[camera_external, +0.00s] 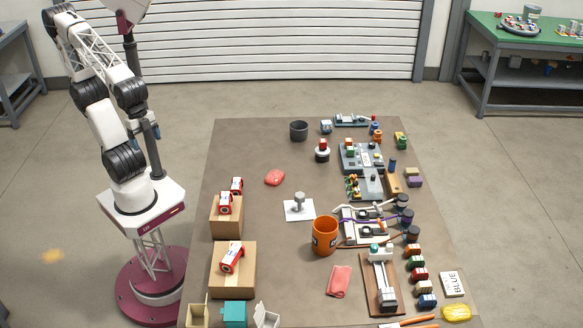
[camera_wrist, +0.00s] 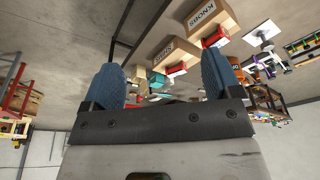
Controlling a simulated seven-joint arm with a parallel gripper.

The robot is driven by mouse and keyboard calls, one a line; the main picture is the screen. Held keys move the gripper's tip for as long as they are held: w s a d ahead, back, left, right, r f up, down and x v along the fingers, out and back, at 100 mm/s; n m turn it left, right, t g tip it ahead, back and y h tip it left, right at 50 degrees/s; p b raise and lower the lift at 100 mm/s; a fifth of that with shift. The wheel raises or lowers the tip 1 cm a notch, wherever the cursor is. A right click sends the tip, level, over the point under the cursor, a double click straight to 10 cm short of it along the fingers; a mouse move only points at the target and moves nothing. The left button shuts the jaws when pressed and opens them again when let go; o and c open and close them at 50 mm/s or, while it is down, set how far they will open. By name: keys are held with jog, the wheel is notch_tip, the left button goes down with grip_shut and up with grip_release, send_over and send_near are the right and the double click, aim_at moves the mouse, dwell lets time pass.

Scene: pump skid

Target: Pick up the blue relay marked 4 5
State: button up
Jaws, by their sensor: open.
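A small blue relay-like block (camera_external: 427,300) sits at the near end of a row of coloured blocks on the right side of the brown mat. Its marking is too small to read, so I cannot confirm the 4 5. My gripper (camera_wrist: 162,75) shows in the wrist view with its two blue fingers wide apart and nothing between them. It is far from the block, with my arm raised and folded at the left of the external view. I cannot pick out the blue block in the wrist view.
Beside the blue block are a red block (camera_external: 419,275), a wooden board with a clamp-like device (camera_external: 368,290), a white BLUE card (camera_external: 453,284) and a yellow packet (camera_external: 457,312). An orange bucket (camera_external: 325,237) stands mid-mat. Cardboard boxes (camera_external: 233,275) stand at the left.

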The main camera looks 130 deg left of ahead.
jog(key=w+a+r+m+g+y, duration=0.1)
jog(key=w+a+r+g+y, duration=0.2)
jog(key=w+a, duration=0.8)
jog(key=w+a+r+m+g+y, duration=0.15)
jog(key=w+a+r, duration=0.45)
jog(key=a, duration=0.8)
jog(key=w+a+m+g+y, duration=0.1)
jog(key=w+a, duration=0.2)
jog(key=a, duration=0.6)
jog(key=w+a+m+g+y, duration=0.1)
jog(key=w+a, duration=0.2)
jog(key=a, duration=0.6)
jog(key=m+g+y, duration=0.2)
jog(key=m+g, duration=0.1)
jog(key=g, duration=0.4)
send_over(327, 124)
jog(key=w+d, duration=0.3)
jog(key=w, duration=0.1)
notch_tip(327, 124, down, 9)
jog(key=f, duration=2.8)
jog(key=shift+w, duration=0.2)
jog(key=shift+f, duration=0.4)
jog(key=shift+s, duration=0.1)
